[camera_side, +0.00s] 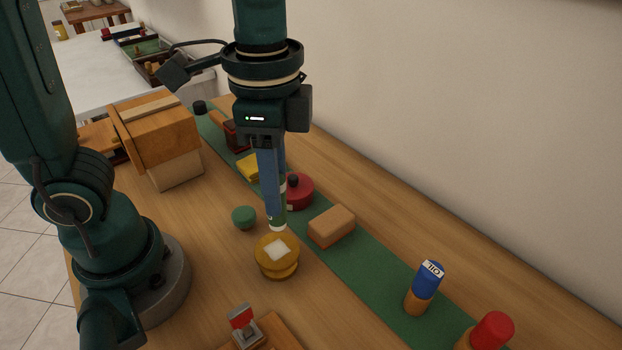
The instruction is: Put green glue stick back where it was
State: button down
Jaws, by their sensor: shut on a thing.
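My gripper (273,202) points straight down over the middle of the table, with its long blue fingers closed. They are shut on the green glue stick (278,222). The stick is upright, and its green lower part and white end show at and beside the fingertips. The fingers hide much of the rest. The white end appears just behind or above the yellow round tin (277,264). I cannot tell from this view whether it touches anything.
A green cap-like piece (243,217) lies to the left. A red round container (299,191) and a tan block (332,226) stand close right on the green strip (375,283). A blue-topped bottle (426,281) stands farther right. A wooden box (165,135) is behind left.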

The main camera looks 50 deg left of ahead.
jog(key=shift+w+r+m, duration=0.1)
jog(key=shift+r+m, duration=0.1)
jog(key=shift+m, duration=0.1)
jog(key=w+a+m, duration=0.1)
jog(key=w+a, duration=0.2)
jog(key=w, duration=0.8)
jog(key=shift+s+d+f, duration=0.2)
jog(key=shift+d+f, duration=2.5)
jog(key=shift+d, duration=0.05)
jog(key=shift+s+d+f, duration=0.15)
jog(key=shift+d+f, duration=2.5)
jog(key=shift+d, duration=0.1)
jog(key=shift+f, duration=0.15)
jog(key=c, duration=0.7)
grip_release()
jog(key=shift+o, duration=0.2)
